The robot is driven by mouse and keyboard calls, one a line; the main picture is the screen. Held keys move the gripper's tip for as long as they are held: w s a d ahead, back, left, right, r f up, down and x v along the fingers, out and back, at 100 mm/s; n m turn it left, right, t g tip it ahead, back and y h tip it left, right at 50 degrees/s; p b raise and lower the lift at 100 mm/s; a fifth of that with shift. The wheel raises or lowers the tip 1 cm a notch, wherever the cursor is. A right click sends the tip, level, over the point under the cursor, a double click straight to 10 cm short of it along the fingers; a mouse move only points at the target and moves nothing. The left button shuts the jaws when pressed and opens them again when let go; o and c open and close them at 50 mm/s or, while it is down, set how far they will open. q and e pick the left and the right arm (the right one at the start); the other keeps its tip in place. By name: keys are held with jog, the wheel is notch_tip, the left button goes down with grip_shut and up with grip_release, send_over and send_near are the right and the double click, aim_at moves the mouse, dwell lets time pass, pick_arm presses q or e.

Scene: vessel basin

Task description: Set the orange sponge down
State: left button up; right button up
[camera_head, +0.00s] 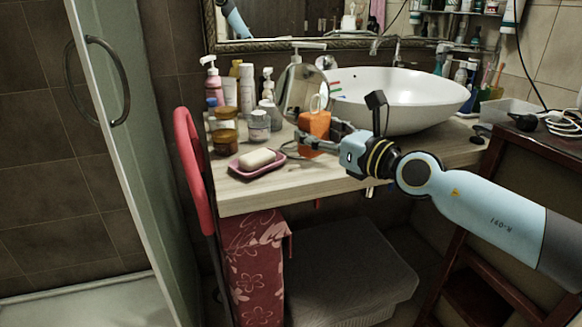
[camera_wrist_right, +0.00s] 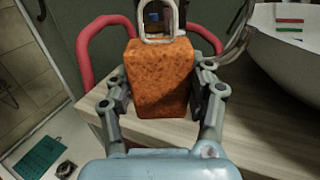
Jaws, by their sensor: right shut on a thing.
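The orange sponge (camera_head: 314,124) is a block with a pale loop on top. My right gripper (camera_head: 318,139) is shut on it, with a finger on each side. In the right wrist view the sponge (camera_wrist_right: 159,80) sits upright between the fingers of the right gripper (camera_wrist_right: 161,98). It is over the wooden counter (camera_head: 240,197), near the front edge and in front of the round mirror. I cannot tell whether its underside touches the counter. My left gripper is not in view.
A soap bar (camera_head: 257,158) lies on a pink dish (camera_head: 248,172) to the left of the sponge. Jars and bottles (camera_head: 246,90) crowd the counter's back left. A white basin (camera_head: 400,98) stands to the right. The counter's front strip is bare.

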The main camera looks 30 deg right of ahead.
jog(key=w+f, duration=0.1)
jog(key=w+a+f+b, duration=0.1)
jog(key=shift+w+a+f, duration=0.2)
jog(key=shift+w+a, duration=0.1)
jog(key=shift+w, duration=0.1)
jog(key=shift+w+a+f+b, duration=0.25)
jog(key=shift+w+b, duration=0.1)
jog(key=shift+b, duration=0.1)
notch_tip(320, 180, down, 4)
jog(key=b, duration=0.3)
jog(key=shift+b, duration=0.4)
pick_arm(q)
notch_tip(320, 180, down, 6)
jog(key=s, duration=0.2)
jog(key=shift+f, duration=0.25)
pick_arm(e)
jog(key=shift+r, duration=0.2)
jog(key=shift+f, duration=0.1)
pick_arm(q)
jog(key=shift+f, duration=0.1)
pick_arm(e)
jog(key=o, duration=1.1)
